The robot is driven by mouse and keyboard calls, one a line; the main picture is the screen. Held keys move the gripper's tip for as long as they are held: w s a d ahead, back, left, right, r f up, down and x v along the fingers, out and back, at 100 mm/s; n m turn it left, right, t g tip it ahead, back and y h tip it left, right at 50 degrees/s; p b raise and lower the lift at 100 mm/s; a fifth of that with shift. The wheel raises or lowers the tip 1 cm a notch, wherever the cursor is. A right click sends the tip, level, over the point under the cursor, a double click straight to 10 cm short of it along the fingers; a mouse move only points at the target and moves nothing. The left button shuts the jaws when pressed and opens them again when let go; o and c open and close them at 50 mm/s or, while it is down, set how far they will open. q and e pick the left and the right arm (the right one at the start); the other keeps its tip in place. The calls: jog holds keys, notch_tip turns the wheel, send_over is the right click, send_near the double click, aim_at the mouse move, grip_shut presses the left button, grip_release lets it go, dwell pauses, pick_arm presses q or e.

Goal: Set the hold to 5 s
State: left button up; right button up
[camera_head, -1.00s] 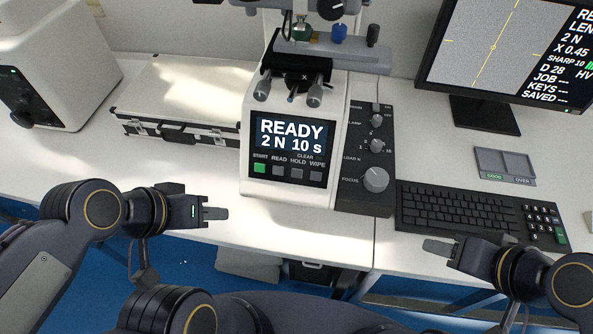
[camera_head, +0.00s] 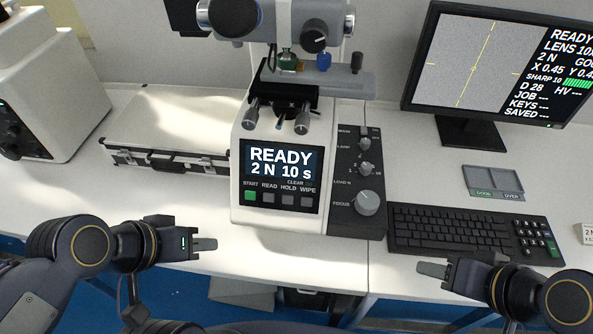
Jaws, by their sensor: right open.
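The hardness tester (camera_head: 236,205) stands at the middle of the bench. Its display (camera_head: 281,164) reads "READY 2 N 10 s". My right gripper (camera_head: 422,268) is open and empty, in front of the keyboard, pointing left.
A dark knob panel (camera_head: 355,190) with a large focus knob (camera_head: 367,203) adjoins the tester's right side. A keyboard (camera_head: 455,229), a small tray (camera_head: 493,195) and a monitor (camera_head: 470,130) are to the right. A silver case (camera_head: 165,125) lies left. Bench in front of the tester is clear.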

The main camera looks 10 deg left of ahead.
pick_arm(q)
grip_shut()
dwell(1.4)
